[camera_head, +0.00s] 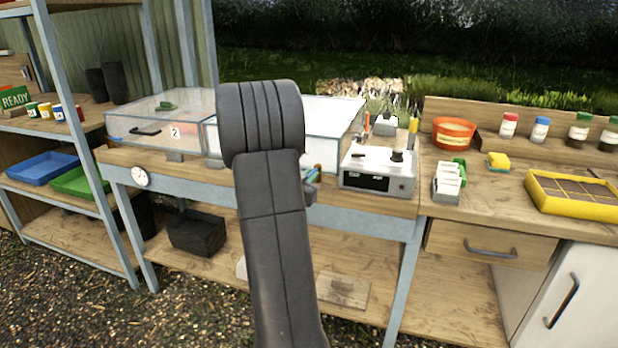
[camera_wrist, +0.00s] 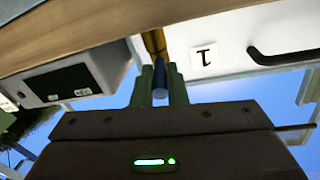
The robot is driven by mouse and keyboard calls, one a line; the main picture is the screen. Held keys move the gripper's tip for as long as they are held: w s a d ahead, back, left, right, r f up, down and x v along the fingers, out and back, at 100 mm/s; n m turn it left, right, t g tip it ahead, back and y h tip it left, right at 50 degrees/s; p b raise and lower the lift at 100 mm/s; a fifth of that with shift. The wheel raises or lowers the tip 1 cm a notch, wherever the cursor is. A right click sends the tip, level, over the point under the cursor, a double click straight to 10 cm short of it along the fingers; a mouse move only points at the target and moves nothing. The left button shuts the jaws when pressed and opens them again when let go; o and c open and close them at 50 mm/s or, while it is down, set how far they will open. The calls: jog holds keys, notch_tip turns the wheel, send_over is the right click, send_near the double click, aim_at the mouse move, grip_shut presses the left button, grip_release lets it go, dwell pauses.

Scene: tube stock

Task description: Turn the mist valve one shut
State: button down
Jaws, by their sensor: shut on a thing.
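Mist valve one shows in the wrist view as a brass-coloured body (camera_wrist: 154,42) at the front of the bench, beside the white panel with the label "1" (camera_wrist: 205,60). Its blue lever (camera_wrist: 160,84) sits between the green fingers of my gripper (camera_wrist: 160,74), which is shut on it. The lever points towards my gripper; I cannot tell its exact turn angle. In the head view the gripper (camera_head: 311,176) shows just right of my arm, at the bench front. My arm hides most of the valve there.
A white control box (camera_head: 378,172) stands on the bench to the right of the valve. A clear-lidded case labelled "2" (camera_head: 165,118) stands at the left, and a second white case (camera_head: 330,125) is behind my arm. A dial (camera_head: 140,176) is on the bench front.

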jog(key=shift+a+r+p, duration=0.1)
jog(key=shift+a+p, duration=0.05)
jog(key=shift+p, duration=0.2)
jog(key=shift+w+a+m+g+h+p, duration=0.5)
jog(key=shift+m+g+h+p, duration=0.75)
jog(key=shift+m+g+h, duration=0.3)
jog(key=shift+w+a+m+g+h+p, duration=0.45)
jog(key=shift+w+m+g+h+p, duration=0.2)
jog(key=shift+m+g+h+p, duration=0.95)
jog(key=shift+w+a+m+g+h+p, duration=0.5)
jog(key=shift+m+g+h+p, duration=0.45)
jog(key=shift+m+g+h, duration=0.65)
jog(key=shift+w+n+g, duration=0.1)
jog(key=shift+n+g, duration=0.15)
jog(key=shift+g, duration=0.2)
jog(key=c, duration=1.5)
grip_release()
jog(key=shift+o, duration=0.2)
jog(key=v, duration=1.3)
jog(key=shift+a+b, duration=0.35)
jog(key=shift+a, duration=0.05)
